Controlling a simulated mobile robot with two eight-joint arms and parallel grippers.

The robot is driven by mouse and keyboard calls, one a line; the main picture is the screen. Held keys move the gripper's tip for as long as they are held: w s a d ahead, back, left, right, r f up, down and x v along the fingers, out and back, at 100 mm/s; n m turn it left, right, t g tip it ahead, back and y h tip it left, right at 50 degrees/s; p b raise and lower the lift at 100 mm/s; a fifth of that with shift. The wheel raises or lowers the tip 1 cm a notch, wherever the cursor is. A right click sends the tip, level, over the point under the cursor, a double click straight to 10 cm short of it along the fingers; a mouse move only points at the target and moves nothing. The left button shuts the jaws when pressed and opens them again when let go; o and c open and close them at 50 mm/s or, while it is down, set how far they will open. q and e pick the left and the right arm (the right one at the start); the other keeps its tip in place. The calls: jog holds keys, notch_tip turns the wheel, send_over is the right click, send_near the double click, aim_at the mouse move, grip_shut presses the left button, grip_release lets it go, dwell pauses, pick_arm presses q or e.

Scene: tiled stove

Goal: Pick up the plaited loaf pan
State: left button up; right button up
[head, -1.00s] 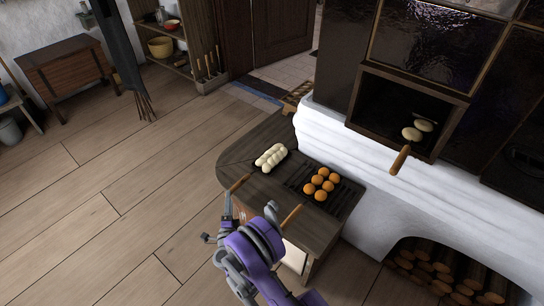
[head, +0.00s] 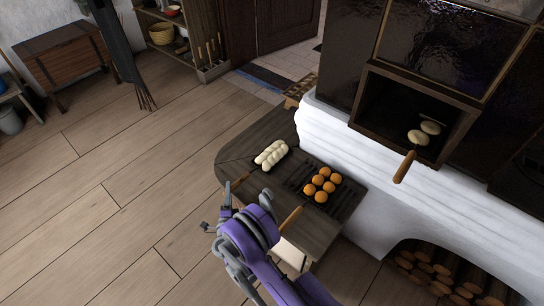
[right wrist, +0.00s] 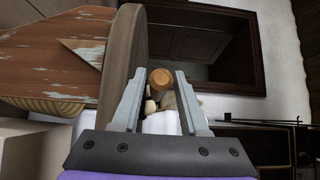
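The plaited loaf pan holds a pale plaited loaf (head: 271,155) near the left part of the dark wooden bench. Its wooden handle (head: 241,179) sticks out over the bench's front edge toward my right gripper (head: 246,198). In the right wrist view my right gripper (right wrist: 158,78) is open, and a round wooden handle end (right wrist: 160,77) shows between its fingertips. I cannot tell whether a finger touches it. Part of the pale loaf shows behind the handle. My left gripper is out of view.
A pan of orange-brown rolls (head: 321,185) stands to the right, its handle (head: 291,219) close to my right arm. The bench edge (head: 222,172) is near my gripper. Another handled pan (head: 404,167) with pale buns sits in the oven opening. The floor (head: 130,200) at left is clear.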

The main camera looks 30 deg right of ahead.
grip_shut()
dwell(1.1)
